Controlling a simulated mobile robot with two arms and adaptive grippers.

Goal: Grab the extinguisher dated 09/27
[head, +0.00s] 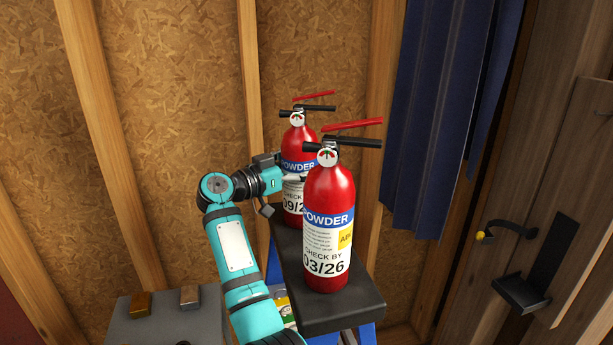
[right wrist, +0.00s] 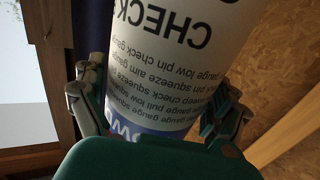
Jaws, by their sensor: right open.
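The far red extinguisher (head: 293,210) stands upright on a dark shelf (head: 337,312); its label reads "09/2", the rest hidden by the nearer extinguisher. The nearer red extinguisher (head: 327,195) reads "CHECK BY 03/26" and stands in front and to the right. My right gripper (head: 285,175) is at the far one's body, at label height. In the right wrist view, the open fingers of the right gripper (right wrist: 155,112) stand on either side of an upside-down extinguisher label (right wrist: 165,60). I cannot tell whether they touch it. My left gripper is not in view.
A blue curtain-like sheet (head: 440,110) hangs to the right of the extinguishers. A wooden door (head: 530,200) with a dark latch is at far right. A grey box (head: 165,325) with small metal blocks stands at lower left. A stud wall (head: 170,100) is behind.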

